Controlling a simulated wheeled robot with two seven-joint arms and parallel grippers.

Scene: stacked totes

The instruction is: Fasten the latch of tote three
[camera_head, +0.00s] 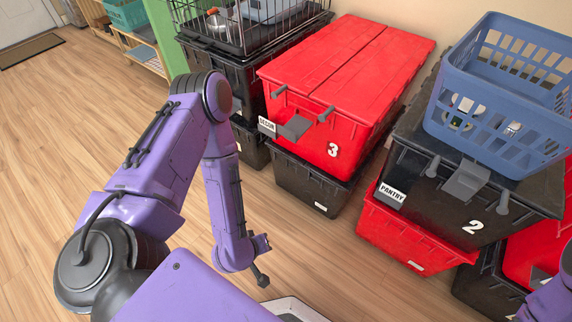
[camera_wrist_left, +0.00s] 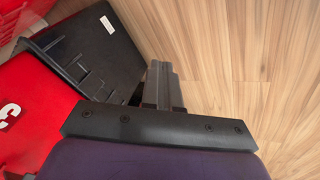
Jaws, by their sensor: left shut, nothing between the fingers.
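Tote three (camera_head: 345,110) is red with a white "3" and a "DECOR" label, and stands on a black tote. Its lid is on. Its grey latch (camera_head: 296,127) sticks out from the middle of the front, between two grey pegs. My left gripper (camera_head: 262,279) is shut and empty, low in front of the stack and below the latch, apart from it. In the left wrist view the shut fingers (camera_wrist_left: 160,83) point past the black tote toward the floor. The red wall of tote three (camera_wrist_left: 45,125) shows there at the left; its latch is not in that view.
The black lower tote (camera_head: 310,185) stands under tote three. To the right, black tote two (camera_head: 420,165) carries a blue basket (camera_head: 530,130) and stands on a red tote (camera_head: 400,235). A wire crate (camera_head: 200,30) tops the stack to the left. Open wood floor (camera_head: 70,150) lies left.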

